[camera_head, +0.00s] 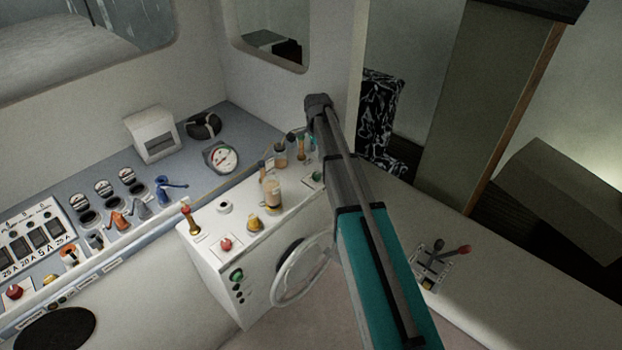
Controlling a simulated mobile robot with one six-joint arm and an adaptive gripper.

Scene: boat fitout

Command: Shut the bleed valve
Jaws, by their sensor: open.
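No label reading "bleed valve" can be made out, so I cannot tell which fitting it is. Several small valve-like fittings stand on the left counter: a blue one (170,187), a grey one (140,208) and an orange one (118,221). On the white cabinet (215,270) are a brass fitting with a red top (190,219) and a yellow knob (254,224). Whether any is open or shut is unclear. My arm (375,260) reaches up past the cabinet's right side, its upper end near the wall. My gripper's fingers cannot be made out.
A round gauge (221,158) and a white box (151,135) stand on the counter. A lever unit (437,262) sits at right. The bench around it is bare.

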